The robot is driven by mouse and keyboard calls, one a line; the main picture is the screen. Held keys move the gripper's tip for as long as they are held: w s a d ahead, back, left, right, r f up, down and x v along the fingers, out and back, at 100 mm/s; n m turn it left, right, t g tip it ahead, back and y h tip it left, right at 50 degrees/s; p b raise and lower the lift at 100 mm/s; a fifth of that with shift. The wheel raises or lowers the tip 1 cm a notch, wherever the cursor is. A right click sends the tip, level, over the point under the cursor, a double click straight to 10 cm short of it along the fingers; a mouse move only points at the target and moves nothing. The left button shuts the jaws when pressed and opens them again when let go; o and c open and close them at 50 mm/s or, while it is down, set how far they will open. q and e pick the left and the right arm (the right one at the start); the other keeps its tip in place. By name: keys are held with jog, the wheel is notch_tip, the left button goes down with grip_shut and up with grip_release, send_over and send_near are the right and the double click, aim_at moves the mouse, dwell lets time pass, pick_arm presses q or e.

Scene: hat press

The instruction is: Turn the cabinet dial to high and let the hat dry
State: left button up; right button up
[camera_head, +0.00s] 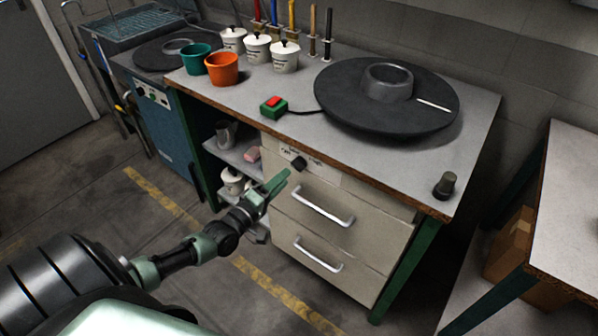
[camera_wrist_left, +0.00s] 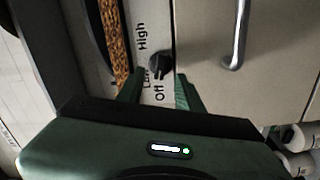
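The dark cabinet dial (camera_head: 299,163) sits on a white label plate at the top of the beige cabinet front (camera_head: 350,243). In the left wrist view the dial (camera_wrist_left: 160,66) has "High" and "Off" printed beside it, with a partly covered label between. I cannot tell its exact setting. My left gripper (camera_head: 278,183) is in front of the cabinet, just short of the dial. Its green fingers (camera_wrist_left: 160,90) are apart, with the dial ahead of the gap and nothing held. A wide dark, hat-like disc with a raised grey centre (camera_head: 388,82) lies on the worktable. My right gripper is out of view.
The worktable (camera_head: 480,120) holds a green box with a red button (camera_head: 273,107), orange (camera_head: 222,69) and green cups, white lidded jars and a dark knob (camera_head: 444,186). Two drawer handles (camera_head: 323,206) stick out below the dial. Another table stands right.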

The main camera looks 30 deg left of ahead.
aim_at(295, 168)
pick_arm(q)
jog(key=shift+w+d+f, duration=0.1)
jog(key=shift+w, duration=1.25)
jog(key=shift+w+d, duration=0.1)
jog(key=shift+w, duration=1.2)
grip_shut()
